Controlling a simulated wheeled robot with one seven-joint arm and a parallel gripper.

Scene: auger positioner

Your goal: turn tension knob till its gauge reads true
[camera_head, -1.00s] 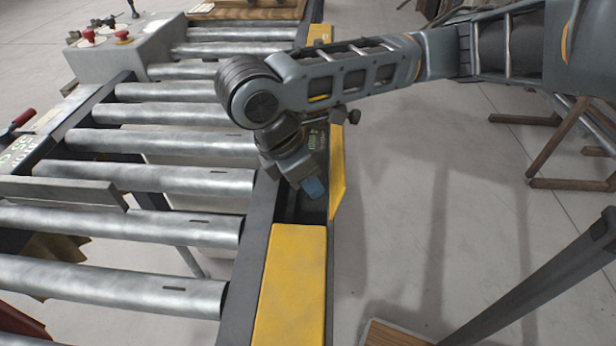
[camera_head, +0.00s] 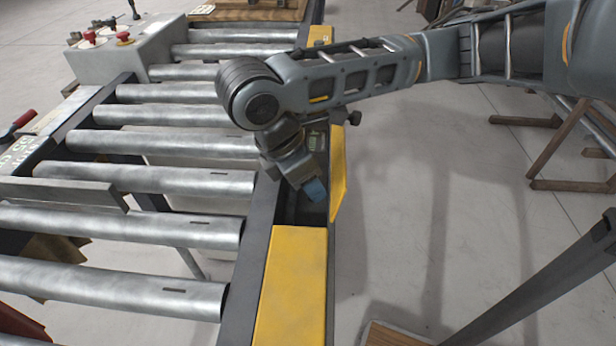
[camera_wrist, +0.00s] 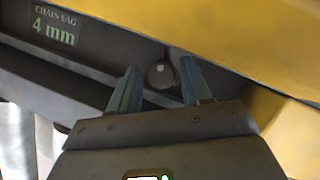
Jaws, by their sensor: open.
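In the wrist view, a small round dark knob (camera_wrist: 160,74) with a pale square mark sits on the dark inner side of the frame. My gripper (camera_wrist: 158,68) is open, with one blue-grey finger on each side of the knob in the picture. I cannot tell whether the fingers touch it. A gauge display (camera_wrist: 54,26) at the upper left reads "CHAIN SAG 4 mm". In the head view, my gripper (camera_head: 316,190) reaches down into the gap beside the yellow cover, and the knob there is hidden. The display (camera_head: 315,141) is partly visible beside my wrist, unreadable.
A roller conveyor (camera_head: 165,178) fills the left side. Yellow covers (camera_head: 290,285) edge the narrow gap around my gripper. A control box (camera_head: 125,50) with red buttons stands at the upper left. Open floor lies at right, with wooden trestles (camera_head: 560,140) beyond.

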